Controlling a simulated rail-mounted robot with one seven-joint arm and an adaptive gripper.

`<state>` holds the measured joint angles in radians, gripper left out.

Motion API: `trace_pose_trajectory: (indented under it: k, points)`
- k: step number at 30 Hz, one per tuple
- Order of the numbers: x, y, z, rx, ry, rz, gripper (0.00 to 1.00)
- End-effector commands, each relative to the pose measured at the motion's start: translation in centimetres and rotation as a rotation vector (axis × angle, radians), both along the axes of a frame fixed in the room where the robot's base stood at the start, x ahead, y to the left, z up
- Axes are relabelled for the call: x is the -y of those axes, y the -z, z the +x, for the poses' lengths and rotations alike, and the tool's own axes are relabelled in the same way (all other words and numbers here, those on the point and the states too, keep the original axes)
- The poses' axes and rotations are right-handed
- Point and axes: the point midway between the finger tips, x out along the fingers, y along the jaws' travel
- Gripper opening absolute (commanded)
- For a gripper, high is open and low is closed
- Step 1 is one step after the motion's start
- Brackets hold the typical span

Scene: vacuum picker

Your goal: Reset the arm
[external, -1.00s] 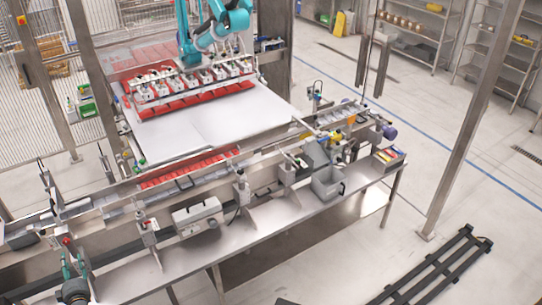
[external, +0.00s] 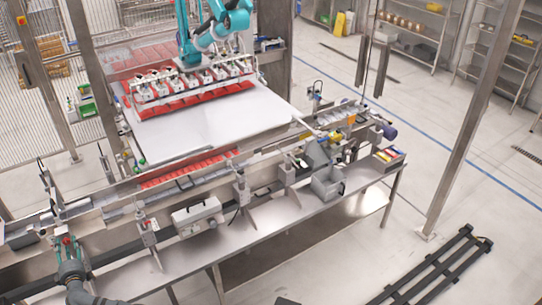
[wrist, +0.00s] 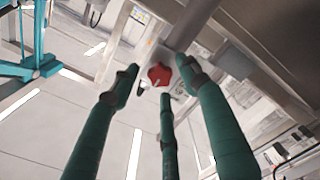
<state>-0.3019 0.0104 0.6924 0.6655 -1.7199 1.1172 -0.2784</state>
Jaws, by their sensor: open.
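My gripper (external: 69,252) is at the lower left of the external view, by the near-left end of the conveyor line. In the wrist view its three green fingers (wrist: 158,82) are spread open and empty. A red knob (wrist: 159,75) on a pale housing shows between and beyond the fingertips. The knob (external: 67,240) also shows just above my gripper in the external view; whether a finger touches it is unclear. The teal picker arm (external: 187,42) stands at the back, its row of white suction heads (external: 195,78) over red trays (external: 190,105).
The steel conveyor frame (external: 110,213) runs from lower left to upper right beside my gripper. A dark pallet rack (external: 440,262) lies on the floor at the right.

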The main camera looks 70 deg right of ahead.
Motion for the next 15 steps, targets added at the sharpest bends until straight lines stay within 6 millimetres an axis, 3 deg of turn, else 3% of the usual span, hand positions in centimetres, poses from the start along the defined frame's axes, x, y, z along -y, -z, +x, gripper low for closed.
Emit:
trace_pose_trajectory:
  k: [15]
  points:
    - [0.04,-0.58,0.01,-0.607,0.000,-0.801,0.45]
